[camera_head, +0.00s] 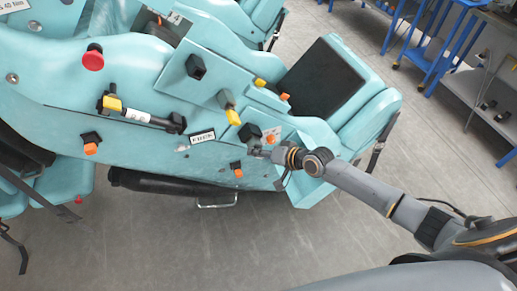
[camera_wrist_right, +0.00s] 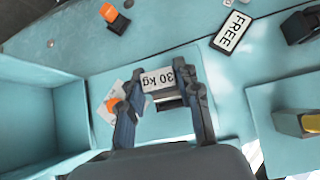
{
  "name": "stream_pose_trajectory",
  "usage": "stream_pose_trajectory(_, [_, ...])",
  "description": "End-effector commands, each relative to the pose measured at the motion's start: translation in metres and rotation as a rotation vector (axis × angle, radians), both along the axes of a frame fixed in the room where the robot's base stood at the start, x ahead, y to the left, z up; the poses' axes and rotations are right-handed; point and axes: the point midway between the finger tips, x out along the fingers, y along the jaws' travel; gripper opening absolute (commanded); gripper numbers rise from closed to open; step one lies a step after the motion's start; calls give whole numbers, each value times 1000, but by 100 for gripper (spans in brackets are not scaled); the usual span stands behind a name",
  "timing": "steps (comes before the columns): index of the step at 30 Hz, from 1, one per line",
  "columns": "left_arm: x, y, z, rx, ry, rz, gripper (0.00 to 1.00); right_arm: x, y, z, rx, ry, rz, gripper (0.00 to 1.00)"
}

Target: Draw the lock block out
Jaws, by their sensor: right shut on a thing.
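My right gripper (camera_head: 261,149) reaches in from the right to the side of the teal coaster car (camera_head: 60,75). In the right wrist view its two fingers (camera_wrist_right: 158,91) are shut on a dark block (camera_wrist_right: 169,102) bearing a white "30 kg" label; I take this for the lock block. The block is at the teal surface, and the fingers and palm hide part of it. I cannot tell how deep it sits. An orange knob on a pale plate (camera_wrist_right: 112,101) lies just left of the fingers. My left gripper is not in view.
Orange-tipped black fittings (camera_head: 90,142) and a yellow-tipped handle (camera_head: 229,106) stick out of the car's side. A "FREE" label (camera_wrist_right: 232,32) is near the grip. A dark seat pad (camera_head: 320,78) is to the right. Blue workbenches (camera_head: 440,55) stand at top right; the grey floor is open.

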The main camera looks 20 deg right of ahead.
Motion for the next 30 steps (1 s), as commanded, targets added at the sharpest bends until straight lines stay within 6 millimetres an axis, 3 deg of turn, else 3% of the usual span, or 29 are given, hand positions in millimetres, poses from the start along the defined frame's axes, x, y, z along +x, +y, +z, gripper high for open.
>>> stream_pose_trajectory(21, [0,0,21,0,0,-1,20,-29,-1,1,0,1,1,0])
stream_pose_trajectory(30, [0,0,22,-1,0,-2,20,-32,-1,1,0,-2,0,0])
